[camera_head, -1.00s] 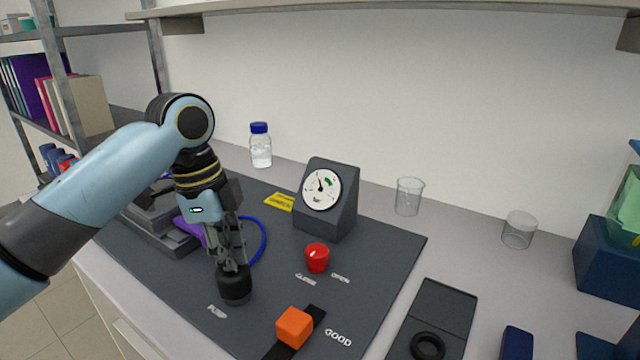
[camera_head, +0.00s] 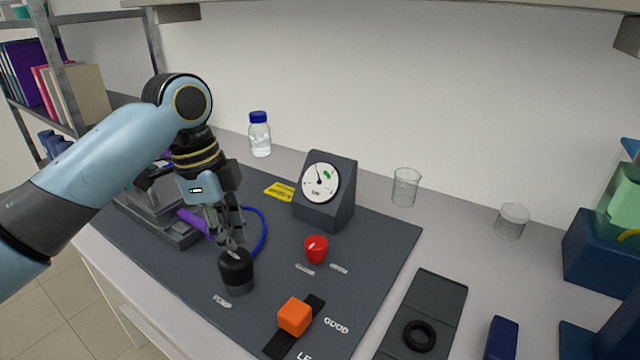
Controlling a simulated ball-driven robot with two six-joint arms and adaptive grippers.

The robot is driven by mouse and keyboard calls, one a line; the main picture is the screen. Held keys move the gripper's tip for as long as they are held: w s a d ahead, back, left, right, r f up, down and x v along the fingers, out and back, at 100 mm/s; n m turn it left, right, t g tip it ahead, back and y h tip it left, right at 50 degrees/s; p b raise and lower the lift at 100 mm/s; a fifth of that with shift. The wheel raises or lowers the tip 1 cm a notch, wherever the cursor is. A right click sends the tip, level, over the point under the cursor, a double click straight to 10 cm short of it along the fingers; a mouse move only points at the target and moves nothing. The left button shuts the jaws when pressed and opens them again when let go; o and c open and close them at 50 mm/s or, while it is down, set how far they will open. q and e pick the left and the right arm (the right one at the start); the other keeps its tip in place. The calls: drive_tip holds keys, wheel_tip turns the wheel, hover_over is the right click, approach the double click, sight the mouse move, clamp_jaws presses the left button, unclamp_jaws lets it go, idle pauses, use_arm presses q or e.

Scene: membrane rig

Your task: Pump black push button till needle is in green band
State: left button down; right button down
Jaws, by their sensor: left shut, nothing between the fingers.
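The black push button (camera_head: 237,268) is a round black cap on a dark grey base, standing on the dark mat at the left front. My left gripper (camera_head: 232,248) is shut and empty, pointing down with its fingertips at the top of the button. I cannot tell whether they touch it. The gauge (camera_head: 320,182) has a white dial on a dark sloped housing (camera_head: 332,215). Its needle points up and slightly left, and the green band (camera_head: 328,174) lies to the right of it, so the needle is outside the band. My right gripper is not in view.
A red knob (camera_head: 316,249) and an orange block (camera_head: 294,316) stand right of the button. A purple part (camera_head: 193,221) and blue tube (camera_head: 263,232) lie behind the gripper. A bottle (camera_head: 260,135) and beaker (camera_head: 405,187) stand at the back.

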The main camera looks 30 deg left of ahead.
sight(233, 256)
use_arm(q)
drive_tip(key=shift+f, duration=0.1)
drive_tip(key=shift+f+b, duration=1)
drive_tip(key=shift+f, duration=1.2)
wheel_tip(233, 256, up, 5)
drive_tip(key=p, duration=0.5)
drive_tip(key=shift+f+p, duration=0.15)
drive_tip(key=shift+p, duration=0.2)
drive_tip(key=shift+f, duration=0.2)
drive_tip(key=shift+f+b, duration=1.15)
drive_tip(key=shift+f, duration=1)
wheel_tip(233, 256, up, 5)
drive_tip(key=p, duration=0.5)
drive_tip(key=shift+f+p, duration=0.1)
drive_tip(key=shift+p, duration=0.2)
drive_tip(key=shift+f, duration=0.15)
